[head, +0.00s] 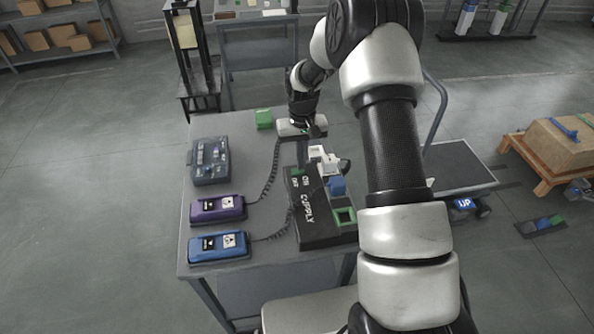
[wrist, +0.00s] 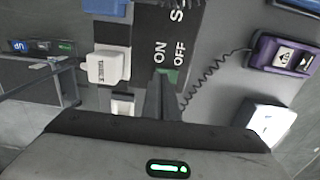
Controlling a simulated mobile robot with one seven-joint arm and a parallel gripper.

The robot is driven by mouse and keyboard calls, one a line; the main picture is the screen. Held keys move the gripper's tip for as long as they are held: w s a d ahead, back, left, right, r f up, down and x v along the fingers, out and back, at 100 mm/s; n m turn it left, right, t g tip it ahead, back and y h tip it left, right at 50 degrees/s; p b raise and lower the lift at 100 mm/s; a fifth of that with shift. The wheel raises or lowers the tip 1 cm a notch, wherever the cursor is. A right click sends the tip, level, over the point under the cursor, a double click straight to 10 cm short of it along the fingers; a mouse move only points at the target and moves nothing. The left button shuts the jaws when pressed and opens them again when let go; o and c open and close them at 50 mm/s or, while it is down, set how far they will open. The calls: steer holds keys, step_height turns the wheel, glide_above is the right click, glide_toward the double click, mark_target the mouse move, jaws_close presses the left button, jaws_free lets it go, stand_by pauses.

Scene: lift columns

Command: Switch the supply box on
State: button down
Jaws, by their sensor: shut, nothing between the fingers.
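The supply box (head: 312,222) is a long black box on the grey table, lettered ON, OFF and SUPPLY. In the wrist view the box (wrist: 185,18) shows ON and OFF beside a small green patch (wrist: 170,75), which may be part of the switch. My gripper (head: 306,153) is over the far end of the box. In the wrist view its dark fingers (wrist: 163,92) are shut and empty, with their tips close to the green patch. I cannot tell whether they touch it. The fingers and hand hide part of the switch area.
A purple handset (head: 217,209) and a blue handset (head: 218,246) lie left of the box, with coiled cords. A grey control box (head: 209,161) and a green block (head: 264,119) are farther back. White and blue plugs (head: 337,187) adjoin the supply box's right side.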

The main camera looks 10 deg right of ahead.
steer(key=shift+f+b, duration=0.35)
steer(key=shift+f, duration=0.15)
steer(key=shift+r, duration=0.1)
step_height(320, 180, up, 7)
steer(key=p, duration=0.3)
steer(key=shift+p, duration=0.3)
stand_by(0.3)
stand_by(0.3)
steer(key=s+r+t, duration=0.1)
steer(key=s+r, duration=0.5)
steer(key=r, duration=0.5)
steer(key=s+r+t, duration=0.2)
steer(key=s+r, duration=0.4)
steer(key=r, duration=0.5)
steer(key=s+r+t, duration=0.1)
steer(key=s+r, duration=0.2)
steer(key=s, duration=0.6)
steer(key=s+r+t, duration=0.1)
steer(key=s+r, duration=0.2)
steer(key=s, duration=0.7)
steer(key=shift+t, duration=0.3)
